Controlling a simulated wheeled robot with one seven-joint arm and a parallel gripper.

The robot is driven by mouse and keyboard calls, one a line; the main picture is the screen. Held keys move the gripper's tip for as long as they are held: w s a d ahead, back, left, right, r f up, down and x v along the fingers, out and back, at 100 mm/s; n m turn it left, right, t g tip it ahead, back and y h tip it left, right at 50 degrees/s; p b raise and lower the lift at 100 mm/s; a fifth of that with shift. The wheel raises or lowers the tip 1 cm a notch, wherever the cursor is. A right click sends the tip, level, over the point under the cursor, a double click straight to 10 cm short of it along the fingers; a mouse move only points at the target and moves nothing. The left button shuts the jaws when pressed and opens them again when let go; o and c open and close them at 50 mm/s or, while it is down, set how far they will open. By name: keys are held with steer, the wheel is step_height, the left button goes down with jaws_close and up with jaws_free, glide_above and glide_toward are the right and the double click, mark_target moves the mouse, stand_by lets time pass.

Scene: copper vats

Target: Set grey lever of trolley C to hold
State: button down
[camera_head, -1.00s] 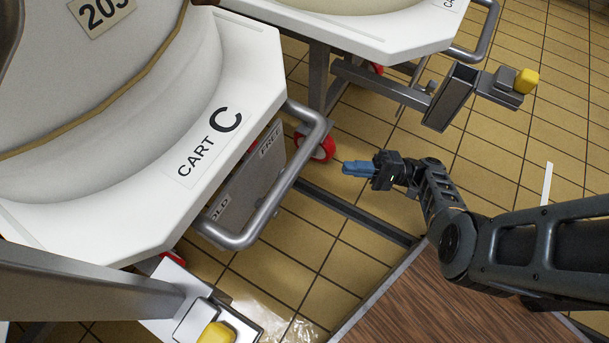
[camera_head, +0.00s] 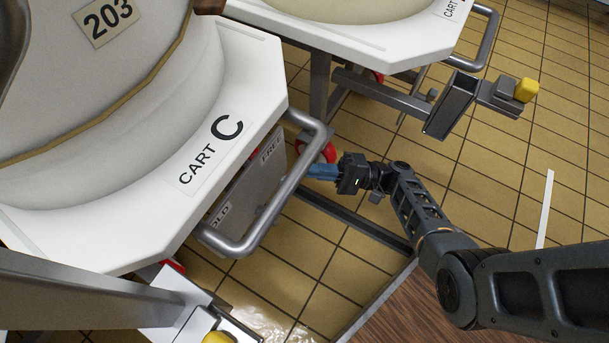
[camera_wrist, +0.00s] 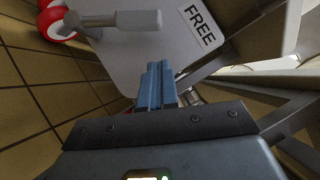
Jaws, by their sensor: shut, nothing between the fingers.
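Trolley C (camera_head: 222,155) is the white cart marked "CART C" at the left of the head view. A grey plate (camera_head: 245,187) under its edge bears a "FREE" label at the far end and a partly hidden "HOLD" label at the near end. In the wrist view the plate (camera_wrist: 150,55) shows "FREE" at the upper right. A light grey lever (camera_wrist: 135,20) lies across the plate's top, its rounded grip near "FREE". My gripper (camera_head: 312,171) is shut and empty, its blue fingers (camera_wrist: 157,85) in front of the plate, below the lever grip in the picture. Contact cannot be told.
A bent metal handle rail (camera_head: 285,195) runs along the cart's edge, close to my fingers. A red caster wheel (camera_head: 328,152) is behind them. A second cart (camera_head: 385,45) stands at the back. Tiled floor (camera_head: 500,190) is open to the right.

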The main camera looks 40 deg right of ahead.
steer(key=shift+a+r, duration=0.3)
steer(key=shift+a, duration=0.4)
steer(key=shift+a+r, duration=0.25)
steer(key=shift+a, duration=0.45)
steer(key=shift+a+r, duration=0.3)
steer(key=shift+a, duration=0.4)
steer(key=shift+r, duration=0.1)
